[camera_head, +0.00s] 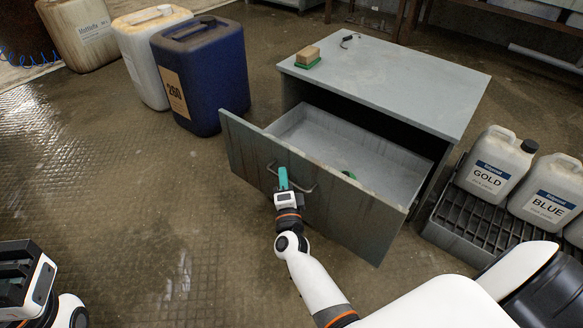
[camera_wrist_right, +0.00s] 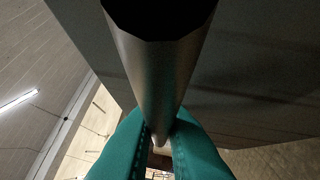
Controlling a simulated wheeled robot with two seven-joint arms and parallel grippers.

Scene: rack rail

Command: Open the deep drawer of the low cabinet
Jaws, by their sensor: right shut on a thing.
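The low grey cabinet (camera_head: 400,82) stands in the middle of the head view with its deep drawer (camera_head: 320,200) pulled well out. Part of a small green thing (camera_head: 349,174) shows inside the drawer. My right gripper (camera_head: 283,178) is at the bar handle (camera_head: 306,188) on the drawer front. In the right wrist view its teal fingers (camera_wrist_right: 160,140) are shut on the metal handle bar (camera_wrist_right: 160,65). My left gripper (camera_head: 22,278) is at the lower left of the head view, away from the cabinet; its fingertips are not clear.
A blue canister (camera_head: 205,80) and a white canister (camera_head: 140,50) stand left of the cabinet. White jugs labelled GOLD (camera_head: 490,172) and BLUE (camera_head: 548,200) stand on a dark crate (camera_head: 458,215) at the right. A sponge (camera_head: 307,55) lies on the cabinet top.

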